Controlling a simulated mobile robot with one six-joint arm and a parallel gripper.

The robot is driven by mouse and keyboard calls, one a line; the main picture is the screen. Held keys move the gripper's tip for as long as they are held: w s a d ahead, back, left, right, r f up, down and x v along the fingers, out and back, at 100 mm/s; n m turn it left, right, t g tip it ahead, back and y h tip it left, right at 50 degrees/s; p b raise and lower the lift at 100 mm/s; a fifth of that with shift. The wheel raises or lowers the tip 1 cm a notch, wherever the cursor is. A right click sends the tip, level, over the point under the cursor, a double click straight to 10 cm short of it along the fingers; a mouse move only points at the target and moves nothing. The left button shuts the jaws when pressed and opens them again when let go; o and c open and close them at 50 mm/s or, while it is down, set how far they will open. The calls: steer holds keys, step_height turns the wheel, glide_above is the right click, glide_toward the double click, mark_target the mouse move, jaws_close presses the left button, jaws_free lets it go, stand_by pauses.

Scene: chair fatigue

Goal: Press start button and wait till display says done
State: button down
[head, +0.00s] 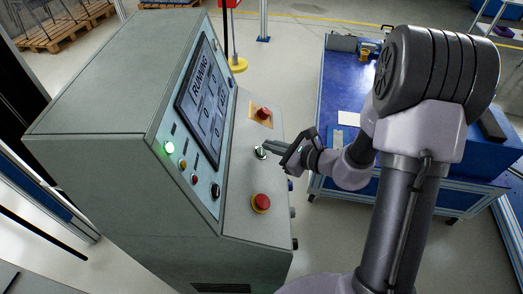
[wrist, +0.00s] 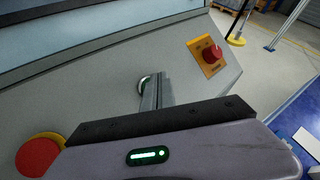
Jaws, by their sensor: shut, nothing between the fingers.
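A grey control cabinet (head: 105,110) fills the left of the head view. Its tilted display (head: 203,100) reads "RUNNING" with smaller figures below. A green lamp (head: 169,147) beside the display is lit. On the lower sloped panel, a round metal-rimmed button (head: 260,152) sits between two red mushroom buttons. My gripper (head: 264,146) is shut and empty, its fingertips at this button. In the wrist view the fingers (wrist: 151,88) cover most of the button (wrist: 142,82); whether they touch or press it I cannot tell.
A blue workbench (head: 342,85) stands to the right, behind my arm. A yellow-based post (head: 238,65) stands behind the cabinet.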

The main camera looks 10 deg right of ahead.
steer(key=d+r+p, duration=0.1)
steer(key=r+p, duration=0.1)
steer(key=d+r+p, duration=0.1)
steer(key=r, duration=0.1)
steer(key=shift+s+d+r, duration=0.1)
steer(key=shift+s+d, duration=0.15)
steer(key=shift+d, duration=0.1)
stand_by(0.5)
steer(key=s+a+r+n+g+y, duration=0.2)
steer(key=s+a+r+n+g, duration=0.2)
steer(key=s+a+r+n, duration=0.4)
steer(key=s+a+r+n+g+h, duration=0.35)
steer(key=s+n, duration=0.35)
steer(key=s, duration=0.4)
steer(key=s+d+r+n+t+h, duration=0.2)
steer(key=s+d+r+n+h, duration=0.2)
steer(key=s+d+n+h, duration=0.1)
steer(key=shift+s+d+n, duration=0.5)
steer(key=shift+s+d, duration=0.05)
steer(key=shift+d, duration=0.05)
steer(key=shift+a+t, duration=0.1)
steer(key=shift+t, duration=0.15)
